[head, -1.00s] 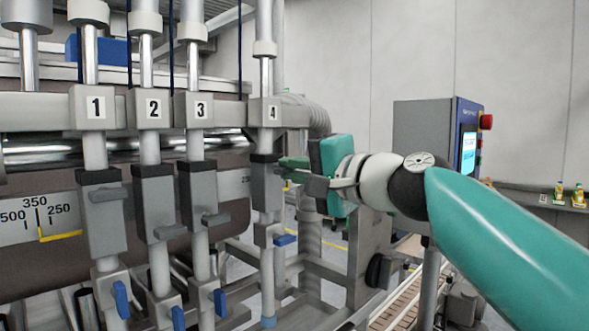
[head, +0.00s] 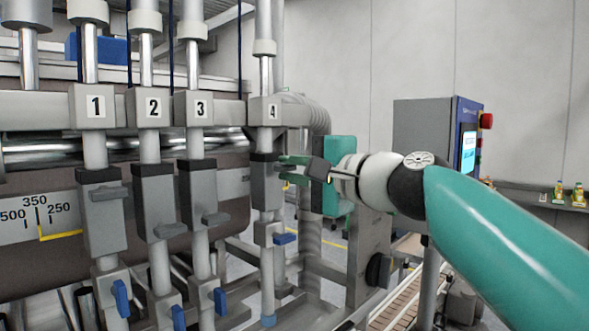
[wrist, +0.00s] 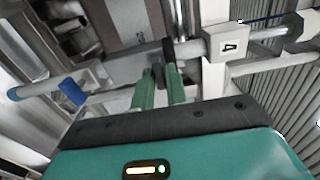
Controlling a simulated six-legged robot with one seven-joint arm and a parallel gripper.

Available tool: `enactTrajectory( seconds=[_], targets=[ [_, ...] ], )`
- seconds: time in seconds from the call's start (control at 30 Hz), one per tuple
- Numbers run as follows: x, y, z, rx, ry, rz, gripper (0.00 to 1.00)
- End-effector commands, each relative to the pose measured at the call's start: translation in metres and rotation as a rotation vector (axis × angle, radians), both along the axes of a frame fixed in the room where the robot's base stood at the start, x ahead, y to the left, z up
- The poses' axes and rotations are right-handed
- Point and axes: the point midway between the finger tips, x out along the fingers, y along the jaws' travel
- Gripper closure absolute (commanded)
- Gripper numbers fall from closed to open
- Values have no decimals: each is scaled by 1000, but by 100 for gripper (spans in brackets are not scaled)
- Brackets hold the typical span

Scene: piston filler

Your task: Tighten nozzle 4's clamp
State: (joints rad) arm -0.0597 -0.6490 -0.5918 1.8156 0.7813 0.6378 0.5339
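Nozzle 4 is the rightmost upright pipe of the row, marked by a white plate with a 4 (head: 273,111), also seen in the wrist view (wrist: 228,45). Its clamp (head: 263,187) is a grey block with a black top on that pipe. My gripper (head: 283,169) is at the right side of this clamp, its green fingers apart, one above the other. In the wrist view the fingers (wrist: 160,80) are parallel, with a gap and a small dark part between them. The clamp's handle is largely hidden by the fingers, and contact is unclear.
Nozzles 1, 2 and 3 stand to the left, each with a clamp with a grey handle (head: 216,219). A blue lever (head: 285,239) sits on pipe 4 below my gripper. A control cabinet (head: 425,140) stands behind my arm at the right.

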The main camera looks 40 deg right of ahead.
Motion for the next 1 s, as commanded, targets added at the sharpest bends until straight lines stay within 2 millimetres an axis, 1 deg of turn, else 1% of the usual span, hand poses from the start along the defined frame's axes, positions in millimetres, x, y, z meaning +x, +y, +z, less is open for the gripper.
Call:
enactTrajectory(
  seconds=[0.03, 0.07, 0.37, 0.47, 0.57, 0.67, 0.9, 1.0],
  targets=[
    [0, 0, 0, 0, 1, 1, 75],
    [0, 0, 0, -1, 1, 0, 69],
    [-1, -1, 0, -1, -1, -1, 69],
    [-7, -1, 1, -1, -2, -2, 69],
    [-21, -2, 1, -1, -5, -4, 69],
    [-41, -3, 1, -3, -5, -5, 69],
    [-95, -4, 1, -2, -4, -4, 69],
    [-114, -4, 1, -2, -3, -3, 69]
  ],
)
